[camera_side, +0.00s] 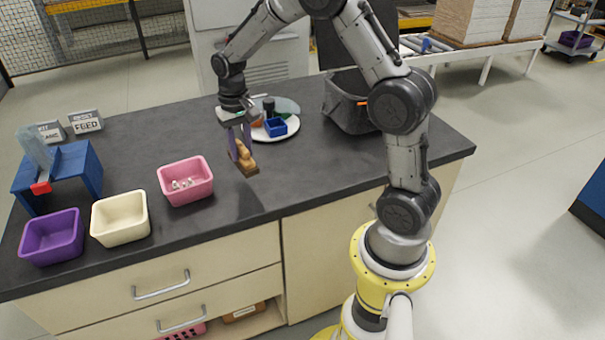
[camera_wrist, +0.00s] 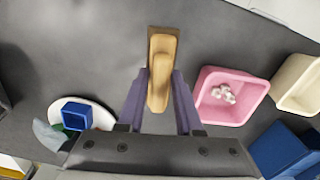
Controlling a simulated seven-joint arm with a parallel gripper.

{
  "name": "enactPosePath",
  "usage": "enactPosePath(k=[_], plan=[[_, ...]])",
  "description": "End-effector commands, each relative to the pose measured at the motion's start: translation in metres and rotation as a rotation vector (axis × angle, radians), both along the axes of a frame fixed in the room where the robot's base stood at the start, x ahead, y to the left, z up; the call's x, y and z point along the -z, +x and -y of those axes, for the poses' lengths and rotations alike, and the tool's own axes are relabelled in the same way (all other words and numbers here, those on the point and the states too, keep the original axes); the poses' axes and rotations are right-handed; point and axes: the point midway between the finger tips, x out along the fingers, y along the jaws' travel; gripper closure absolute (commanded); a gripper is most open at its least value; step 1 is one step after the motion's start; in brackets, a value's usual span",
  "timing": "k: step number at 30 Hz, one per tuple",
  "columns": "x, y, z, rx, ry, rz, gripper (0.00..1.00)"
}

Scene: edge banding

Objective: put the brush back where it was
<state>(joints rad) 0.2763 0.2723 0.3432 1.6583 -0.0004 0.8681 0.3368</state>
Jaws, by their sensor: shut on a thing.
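The brush (camera_side: 243,158) has a tan wooden body and hangs tilted in my gripper (camera_side: 239,140), above the dark worktop (camera_side: 330,178) near its front edge. It also shows in the wrist view (camera_wrist: 161,60), where the purple fingers of my gripper (camera_wrist: 160,88) are closed on both sides of its handle. The brush is to the right of the pink bin and in front of the white plate. I cannot tell how high it is above the worktop.
A pink bin (camera_side: 186,188) with small white pieces, a cream bin (camera_side: 120,222) and a purple bin (camera_side: 52,240) stand at the left front. A dark bin (camera_side: 348,108) stands at the back right. The right worktop is clear.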

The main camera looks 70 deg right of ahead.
Motion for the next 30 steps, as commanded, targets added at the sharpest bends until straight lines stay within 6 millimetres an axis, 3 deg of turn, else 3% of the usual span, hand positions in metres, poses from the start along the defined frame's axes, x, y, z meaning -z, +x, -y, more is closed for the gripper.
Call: enactPosePath(k=[6,12,18,23,30], plan=[[-0.024,-0.089,0.013,-0.019,-0.003,0.005,1.00],[-0.040,-0.172,0.013,0.009,-0.004,0.007,1.00],[-0.048,-0.231,0.007,0.086,-0.003,0.006,1.00],[-0.057,-0.251,0.009,0.153,-0.002,0.003,1.00],[-0.048,-0.235,0.027,0.174,0.003,-0.004,1.00]])
